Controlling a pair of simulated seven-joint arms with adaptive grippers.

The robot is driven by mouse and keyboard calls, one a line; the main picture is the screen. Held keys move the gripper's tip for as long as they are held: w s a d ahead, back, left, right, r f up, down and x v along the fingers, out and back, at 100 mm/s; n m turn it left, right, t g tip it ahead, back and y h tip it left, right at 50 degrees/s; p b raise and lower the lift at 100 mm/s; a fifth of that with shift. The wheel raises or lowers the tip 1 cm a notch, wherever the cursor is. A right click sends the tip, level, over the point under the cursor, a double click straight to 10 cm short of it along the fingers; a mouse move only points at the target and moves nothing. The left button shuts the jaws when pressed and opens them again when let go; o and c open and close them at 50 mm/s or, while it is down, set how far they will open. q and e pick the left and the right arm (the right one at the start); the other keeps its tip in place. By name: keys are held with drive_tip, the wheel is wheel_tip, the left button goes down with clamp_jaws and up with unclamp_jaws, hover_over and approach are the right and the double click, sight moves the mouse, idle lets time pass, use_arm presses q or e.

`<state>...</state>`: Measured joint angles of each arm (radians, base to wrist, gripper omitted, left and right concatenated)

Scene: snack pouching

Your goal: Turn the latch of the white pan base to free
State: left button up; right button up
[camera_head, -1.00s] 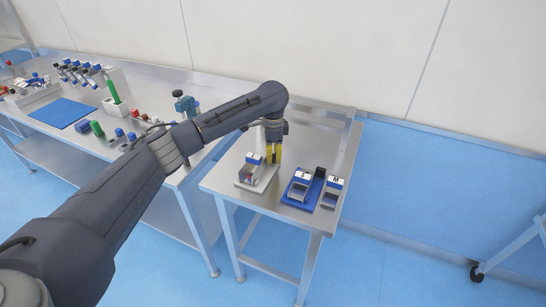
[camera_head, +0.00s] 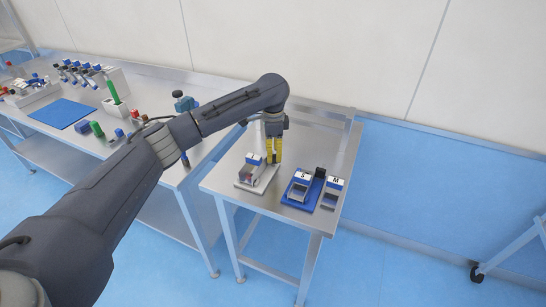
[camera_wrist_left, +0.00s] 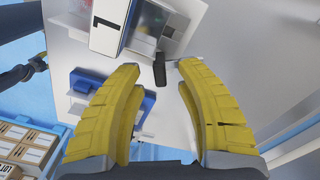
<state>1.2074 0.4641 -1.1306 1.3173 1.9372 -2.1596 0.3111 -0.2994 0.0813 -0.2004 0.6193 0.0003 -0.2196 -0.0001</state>
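The white pan base (camera_head: 243,185) lies on the small steel table, carrying a grey metal holder with a blue-and-white block. My left gripper (camera_head: 274,163) points down with its yellow fingers at the back right of this base. In the left wrist view my left gripper (camera_wrist_left: 160,85) has its fingers wide apart and empty. A short black lever (camera_wrist_left: 160,72), seemingly the latch, shows between and beyond the fingertips, with no clear contact. A dark arm part with a yellow tip (camera_wrist_left: 38,63), seemingly my right gripper, is small at the left edge; its state is unclear.
A blue base (camera_head: 296,203) with a similar holder stands right of the white base, with another holder marked M (camera_head: 334,184) beside it. A long steel bench (camera_head: 62,148) with tools stands at the left. Cartons (camera_wrist_left: 30,147) show below in the left wrist view.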

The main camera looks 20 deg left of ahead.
use_arm(q)
wheel_tip(320, 180, up, 10)
drive_tip(key=shift+f, duration=0.15)
idle(0.3)
drive_tip(key=shift+o, duration=0.6)
drive_tip(key=w+d+r+n+g+y, duration=0.25)
drive_tip(key=w+d+r, duration=0.2)
drive_tip(key=d, duration=0.35)
drive_tip(key=shift+n+g+y, duration=0.25)
drive_tip(key=shift+n+y, duration=0.1)
drive_tip(key=shift+n, duration=0.6)
drive_tip(key=a+x, duration=0.1)
drive_tip(key=x, duration=0.5)
drive_tip(key=a+x, duration=0.1)
drive_tip(key=x, duration=0.5)
drive_tip(key=a+r+x, duration=0.1)
drive_tip(key=x, duration=0.5)
drive_tip(key=shift+w+a, duration=0.1)
